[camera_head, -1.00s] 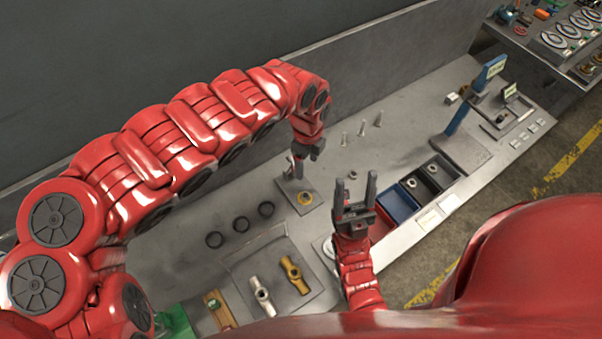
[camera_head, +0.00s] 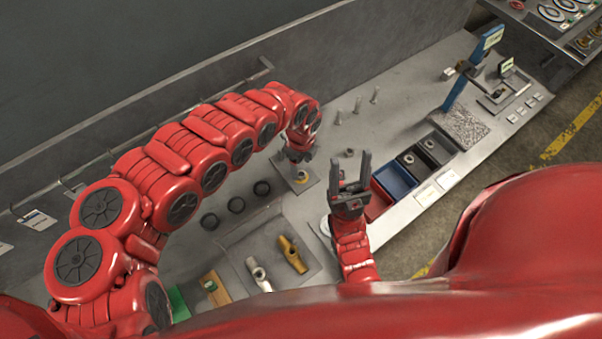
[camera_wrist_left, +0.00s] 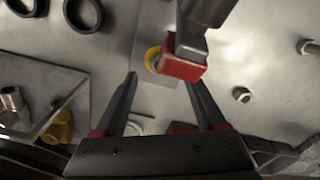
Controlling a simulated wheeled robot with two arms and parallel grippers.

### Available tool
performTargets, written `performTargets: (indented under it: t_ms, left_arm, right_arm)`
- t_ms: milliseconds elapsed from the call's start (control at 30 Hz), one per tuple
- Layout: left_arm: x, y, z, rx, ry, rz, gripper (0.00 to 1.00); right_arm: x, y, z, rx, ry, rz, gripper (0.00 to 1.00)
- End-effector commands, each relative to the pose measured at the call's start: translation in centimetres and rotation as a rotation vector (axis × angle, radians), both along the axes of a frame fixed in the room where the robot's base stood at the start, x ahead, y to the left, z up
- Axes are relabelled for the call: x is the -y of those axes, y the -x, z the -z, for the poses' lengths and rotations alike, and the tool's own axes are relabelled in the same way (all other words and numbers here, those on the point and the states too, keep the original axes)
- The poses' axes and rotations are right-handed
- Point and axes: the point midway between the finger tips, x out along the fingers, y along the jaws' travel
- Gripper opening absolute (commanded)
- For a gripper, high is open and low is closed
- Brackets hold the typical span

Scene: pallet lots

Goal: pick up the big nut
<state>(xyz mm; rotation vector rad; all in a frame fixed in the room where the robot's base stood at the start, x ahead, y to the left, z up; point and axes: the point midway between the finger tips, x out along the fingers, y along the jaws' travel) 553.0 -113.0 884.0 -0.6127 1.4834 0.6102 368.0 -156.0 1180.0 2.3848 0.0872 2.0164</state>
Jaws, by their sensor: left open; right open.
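A single grey nut (camera_head: 350,152), which I take for the big nut, lies on the bench to the right of the plate with the yellow ring. It also shows in the left wrist view (camera_wrist_left: 242,95), right of the fingers and apart from them. My left gripper (camera_head: 299,157) is above the plate; its open fingers (camera_wrist_left: 160,84) have nothing gripped between them. A yellow ring (camera_wrist_left: 152,58) lies beyond the fingertips, partly hidden by a red block on a grey post (camera_wrist_left: 182,62). My right gripper (camera_head: 351,166) is open and empty, raised near the bench's front side.
Red, blue and black bins (camera_head: 394,179) stand along the front edge; the black ones hold ring or nut-like parts. Upright bolts (camera_head: 357,105) stand behind the nut. Black rings (camera_head: 236,205) and a tray with valve-like fittings (camera_head: 318,268) are to the left.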

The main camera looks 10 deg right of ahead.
Motion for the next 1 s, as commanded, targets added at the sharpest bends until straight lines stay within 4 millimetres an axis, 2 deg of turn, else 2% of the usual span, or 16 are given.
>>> performTargets:
  t_ms: [133,300,633,1000]
  left_arm:
    - [0.0,0.3,1.8,-0.008,-0.002,0.001,0.72]
    - [0.1,0.1,3.6,-0.004,0.002,0.001,0.72]
    - [-0.1,0.0,4.1,0.000,-0.001,0.000,0.72]
    - [-0.1,-0.1,4.1,0.000,-0.001,0.000,0.06]
  right_arm:
    - [0.0,0.0,-1.3,0.000,0.000,0.000,0.57]
    - [0.0,0.0,-1.5,0.000,0.000,0.000,0.57]
    - [0.0,0.0,-1.4,0.000,0.000,0.000,0.57]
    - [0.0,0.0,-1.4,0.000,0.000,0.000,0.57]
